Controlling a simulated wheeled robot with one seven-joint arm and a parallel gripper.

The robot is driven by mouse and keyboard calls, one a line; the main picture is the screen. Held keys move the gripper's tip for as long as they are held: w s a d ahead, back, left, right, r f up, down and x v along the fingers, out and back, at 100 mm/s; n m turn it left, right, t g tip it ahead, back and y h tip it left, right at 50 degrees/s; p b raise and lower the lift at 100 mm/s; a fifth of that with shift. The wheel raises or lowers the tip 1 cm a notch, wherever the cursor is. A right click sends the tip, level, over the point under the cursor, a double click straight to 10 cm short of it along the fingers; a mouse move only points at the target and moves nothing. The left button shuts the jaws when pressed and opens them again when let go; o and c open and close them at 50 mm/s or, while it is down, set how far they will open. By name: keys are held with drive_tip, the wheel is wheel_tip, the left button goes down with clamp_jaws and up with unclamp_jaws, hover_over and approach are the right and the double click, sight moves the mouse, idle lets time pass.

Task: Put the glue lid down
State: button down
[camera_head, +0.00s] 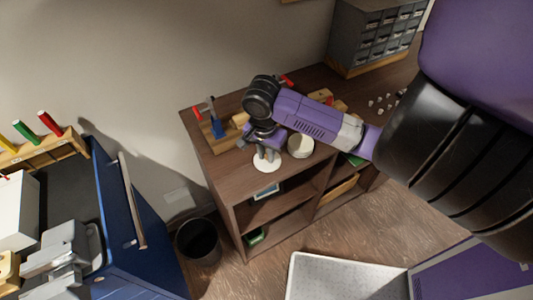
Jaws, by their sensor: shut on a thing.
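My gripper (267,151) points down over the front left part of the wooden bench top. It is shut on the glue lid (267,164), a flat white disc just below the fingers. I cannot tell from this view whether the lid touches the bench or hangs a little above it. A round whitish pot (300,147), likely the glue pot, stands on the bench just right of the lid. The fingers hide part of the lid.
A wooden block with a blue and red clamp (217,127) stands left of my gripper. A grey drawer cabinet (374,35) is at the back right, with small white pieces (379,103) in front. A dark bin (198,241) stands on the floor beside the bench (210,169).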

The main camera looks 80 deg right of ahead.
drive_tip(key=shift+f, duration=0.1)
drive_tip(key=shift+f, duration=0.1)
drive_tip(key=c, duration=1.3)
unclamp_jaws()
